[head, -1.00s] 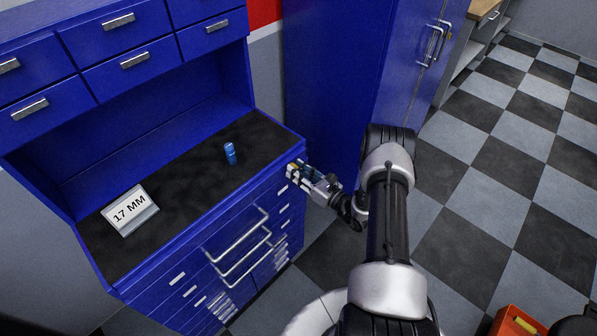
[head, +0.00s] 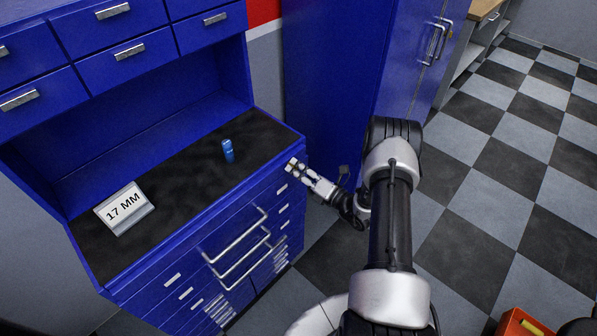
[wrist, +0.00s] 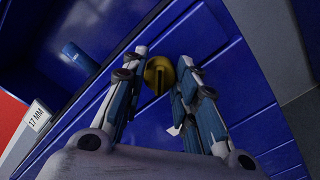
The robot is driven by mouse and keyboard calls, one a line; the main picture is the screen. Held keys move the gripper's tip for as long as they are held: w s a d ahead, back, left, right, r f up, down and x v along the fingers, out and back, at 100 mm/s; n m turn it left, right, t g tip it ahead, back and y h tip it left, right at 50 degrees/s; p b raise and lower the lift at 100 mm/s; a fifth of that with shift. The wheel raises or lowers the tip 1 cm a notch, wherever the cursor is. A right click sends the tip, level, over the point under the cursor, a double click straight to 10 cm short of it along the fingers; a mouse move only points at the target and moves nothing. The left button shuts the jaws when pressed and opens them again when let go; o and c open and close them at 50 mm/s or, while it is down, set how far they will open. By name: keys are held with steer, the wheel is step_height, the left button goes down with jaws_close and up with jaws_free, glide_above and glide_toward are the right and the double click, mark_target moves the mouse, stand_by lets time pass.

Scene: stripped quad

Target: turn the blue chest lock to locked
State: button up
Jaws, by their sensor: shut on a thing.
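The blue chest (head: 160,262) has a black worktop and rows of drawers. Its brass lock (wrist: 158,76) is a round yellow knob with a dark bar on the blue front, seen in the wrist view between my fingers. My gripper (wrist: 160,78) is shut on the lock, a finger on each side of it. The bar lies roughly along the fingers in the wrist view; I cannot tell whether that is locked.
Drawer handles (head: 236,238) stick out from the chest front. A tall blue cabinet (head: 330,85) stands behind my gripper. Checkered floor (head: 480,190) is open at the right.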

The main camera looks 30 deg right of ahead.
steer(key=m+b, duration=0.1)
steer(key=m, duration=0.7)
steer(key=shift+f+m, duration=0.1)
steer(key=shift+m, duration=0.3)
stand_by(0.3)
steer(key=o, duration=1.1)
steer(key=shift+c, duration=0.2)
steer(key=v, duration=1.2)
